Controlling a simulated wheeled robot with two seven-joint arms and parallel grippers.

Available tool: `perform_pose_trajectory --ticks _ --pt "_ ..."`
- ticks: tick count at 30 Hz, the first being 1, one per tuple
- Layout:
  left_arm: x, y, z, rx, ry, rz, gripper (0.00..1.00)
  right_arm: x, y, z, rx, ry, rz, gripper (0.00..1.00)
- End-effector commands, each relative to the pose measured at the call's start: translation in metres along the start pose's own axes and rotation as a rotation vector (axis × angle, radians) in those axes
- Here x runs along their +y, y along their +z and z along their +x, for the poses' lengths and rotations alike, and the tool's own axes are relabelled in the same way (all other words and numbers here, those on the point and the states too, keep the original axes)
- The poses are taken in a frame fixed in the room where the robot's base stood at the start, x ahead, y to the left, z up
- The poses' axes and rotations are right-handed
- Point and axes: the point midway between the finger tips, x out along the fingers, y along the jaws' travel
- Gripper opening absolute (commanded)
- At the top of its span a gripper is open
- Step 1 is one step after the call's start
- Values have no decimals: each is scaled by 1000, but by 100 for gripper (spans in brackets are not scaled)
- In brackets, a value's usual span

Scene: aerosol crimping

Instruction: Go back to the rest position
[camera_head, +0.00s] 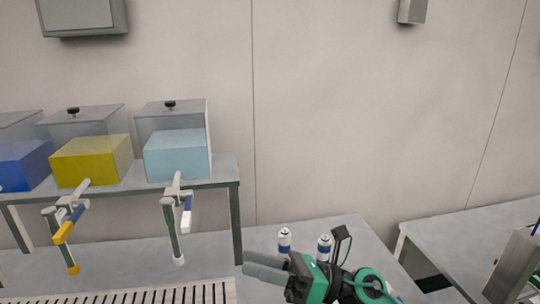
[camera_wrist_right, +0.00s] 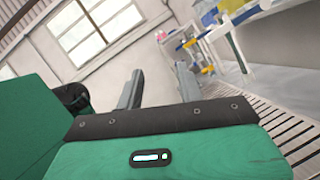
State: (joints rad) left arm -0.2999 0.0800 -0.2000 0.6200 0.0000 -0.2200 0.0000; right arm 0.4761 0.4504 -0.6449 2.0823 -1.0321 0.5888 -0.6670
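My right gripper (camera_head: 247,263) reaches in from the lower right of the head view, its fingers pointing left. In the right wrist view the two grey fingers of this gripper (camera_wrist_right: 159,72) stand apart with nothing between them, so it is open and empty. Two small white-and-blue cans stand on the table behind it: one can (camera_head: 284,240) just beyond the fingers, the other can (camera_head: 324,247) beyond the green gripper body. The lower parts of both cans are hidden by the gripper. My left gripper shows in neither view.
A raised shelf (camera_head: 225,166) at the left holds a blue tank (camera_head: 24,166), a yellow tank (camera_head: 92,161) and a light-blue tank (camera_head: 177,154), with dispensing taps below. A slatted conveyor (camera_head: 130,297) lies at the bottom left. Another table (camera_head: 455,238) stands at the right.

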Motion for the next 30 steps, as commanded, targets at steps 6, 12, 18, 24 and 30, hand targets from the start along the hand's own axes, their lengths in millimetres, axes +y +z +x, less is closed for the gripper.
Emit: perform_pose_trajectory --ticks 6,12,18,24,30 --pt "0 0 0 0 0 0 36 -23 36 -40 -482 -164 399 38" --pt "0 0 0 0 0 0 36 -59 34 -111 -898 -342 775 38" --pt "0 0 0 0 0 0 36 -85 -18 -195 -1297 -549 1152 38" --pt "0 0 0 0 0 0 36 -78 -107 -272 -1679 -797 1503 38" --pt "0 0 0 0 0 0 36 -36 -199 -322 -2004 -1067 1777 38"
